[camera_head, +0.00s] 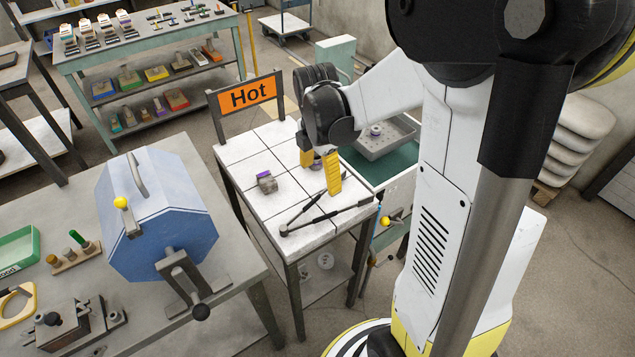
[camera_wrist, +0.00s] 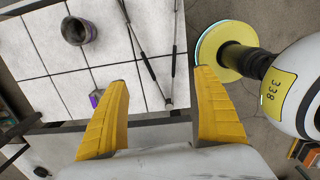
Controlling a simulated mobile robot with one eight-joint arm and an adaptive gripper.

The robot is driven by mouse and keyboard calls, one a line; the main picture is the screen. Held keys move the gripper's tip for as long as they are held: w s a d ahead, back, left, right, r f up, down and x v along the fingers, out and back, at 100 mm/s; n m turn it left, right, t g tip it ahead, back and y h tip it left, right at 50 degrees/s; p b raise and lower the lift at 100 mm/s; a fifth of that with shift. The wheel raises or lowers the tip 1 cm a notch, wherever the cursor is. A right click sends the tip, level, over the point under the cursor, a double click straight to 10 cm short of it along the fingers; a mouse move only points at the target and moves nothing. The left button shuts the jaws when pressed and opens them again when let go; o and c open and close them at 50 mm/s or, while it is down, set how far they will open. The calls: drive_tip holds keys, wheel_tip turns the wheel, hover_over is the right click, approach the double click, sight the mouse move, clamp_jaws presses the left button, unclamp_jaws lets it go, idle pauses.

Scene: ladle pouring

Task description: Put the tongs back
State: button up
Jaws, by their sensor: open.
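The tongs (camera_head: 308,209) lie on the white tiled table (camera_head: 247,165), their two dark arms spread in a V. They also show in the wrist view (camera_wrist: 148,66), the joined end nearest my fingers and the arms running off the top edge. I cannot tell the height above the tabletop.
A small purple object (camera_wrist: 96,98) is by my left finger. An orange "Hot" sign (camera_head: 247,95) stands at the back edge. A grey tray (camera_head: 381,142) is beyond; a blue drum (camera_head: 160,225) is left.

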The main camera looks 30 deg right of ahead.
drive_tip(key=s+a+r+m+t, duration=0.6)
drive_tip(key=s+a+r+m, duration=0.4)
drive_tip(key=m, duration=0.8)
drive_tip(key=a+r, duration=0.1)
drive_tip(key=a, duration=0.1)
drive_tip(key=shift+s+a+r+m+t+y, duration=0.2)
drive_tip(key=shift+s+a+m+t+y, duration=0.1)
drive_tip(key=shift+a+m+t+y, duration=0.1)
drive_tip(key=shift+d, duration=0.1)
